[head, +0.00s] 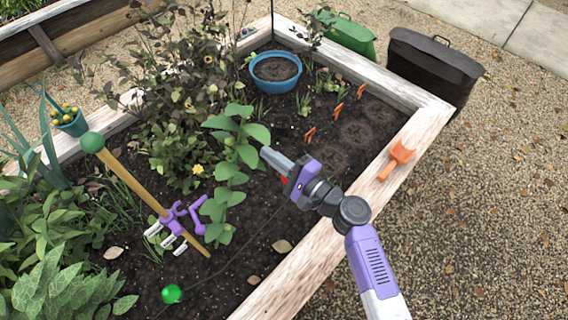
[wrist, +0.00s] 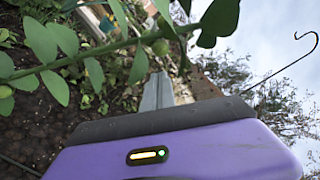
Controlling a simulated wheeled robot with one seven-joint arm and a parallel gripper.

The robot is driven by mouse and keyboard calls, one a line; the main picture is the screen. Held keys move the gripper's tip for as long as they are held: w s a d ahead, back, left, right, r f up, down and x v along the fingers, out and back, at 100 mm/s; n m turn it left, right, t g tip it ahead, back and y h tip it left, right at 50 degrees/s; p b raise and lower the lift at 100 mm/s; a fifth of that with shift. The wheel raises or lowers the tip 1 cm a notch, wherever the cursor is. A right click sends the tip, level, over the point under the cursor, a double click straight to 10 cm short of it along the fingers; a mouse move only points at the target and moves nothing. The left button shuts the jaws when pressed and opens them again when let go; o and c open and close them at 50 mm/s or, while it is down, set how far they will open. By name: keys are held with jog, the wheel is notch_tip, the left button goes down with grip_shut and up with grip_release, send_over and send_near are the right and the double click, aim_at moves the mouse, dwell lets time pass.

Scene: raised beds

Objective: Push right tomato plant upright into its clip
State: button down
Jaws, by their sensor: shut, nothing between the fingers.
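A leafy green tomato plant (head: 229,160) with a small green fruit stands in the bed, just left of my gripper (head: 266,152). Its stem (wrist: 100,49) crosses the wrist view from left to upper right, with a green fruit (wrist: 160,47) on it. My gripper is shut and empty, its tip close to the upper leaves; I cannot tell whether they touch. A wooden stake (head: 139,191) with a green ball top leans left of the plant. Purple parts with pale prongs (head: 178,213) sit by the stake; I cannot tell which is the clip, and the stem looks apart from them.
A blue pot (head: 275,72) and several orange markers stand in the back of the bed. An orange trowel (head: 397,158) lies on the wooden rim (head: 330,232). A green ball (head: 172,294) lies at the front. Dense foliage fills the left; bare soil lies right of the plant.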

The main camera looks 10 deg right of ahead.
jog(key=a, duration=0.1)
jog(key=a+r+p, duration=0.1)
jog(key=a, duration=0.2)
jog(key=shift+w+a+r, duration=0.25)
jog(key=shift+a+r, duration=0.05)
jog(key=shift+a, duration=0.05)
